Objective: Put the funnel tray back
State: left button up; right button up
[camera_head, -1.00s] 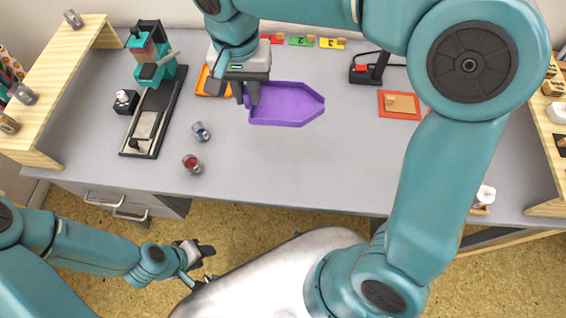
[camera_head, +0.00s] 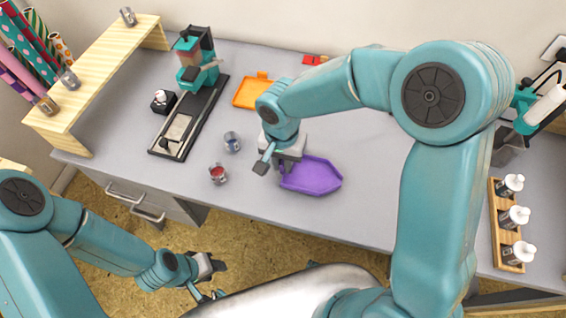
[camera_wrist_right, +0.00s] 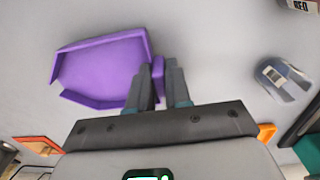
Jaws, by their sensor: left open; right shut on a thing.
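The purple funnel tray (camera_head: 312,177) has a raised rim and a narrowed pointed end, and shows near the desk's front edge. My right gripper (camera_head: 277,166) is at its left end, partly hidden by its own wrist. In the right wrist view its fingers (camera_wrist_right: 167,85) are shut on the short end of the purple tray (camera_wrist_right: 102,68). I cannot tell whether the tray touches the desk. My left gripper (camera_head: 217,267) is open and empty, low in front of the desk, away from the tray.
A blue-labelled jar (camera_head: 232,142) and a red jar (camera_head: 218,174) stand just left of my right gripper. An orange tray (camera_head: 253,92) lies behind it. A teal stamping press (camera_head: 195,60) stands back left. Bottles in a wooden rack (camera_head: 497,225) stand right. The desk's middle looks clear.

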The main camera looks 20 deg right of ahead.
jog(key=shift+f, duration=0.45)
jog(key=shift+f, duration=0.1)
jog(key=o, duration=0.8)
jog(key=shift+r, duration=0.25)
notch_tip(320, 180, up, 12)
jog(key=p, duration=0.1)
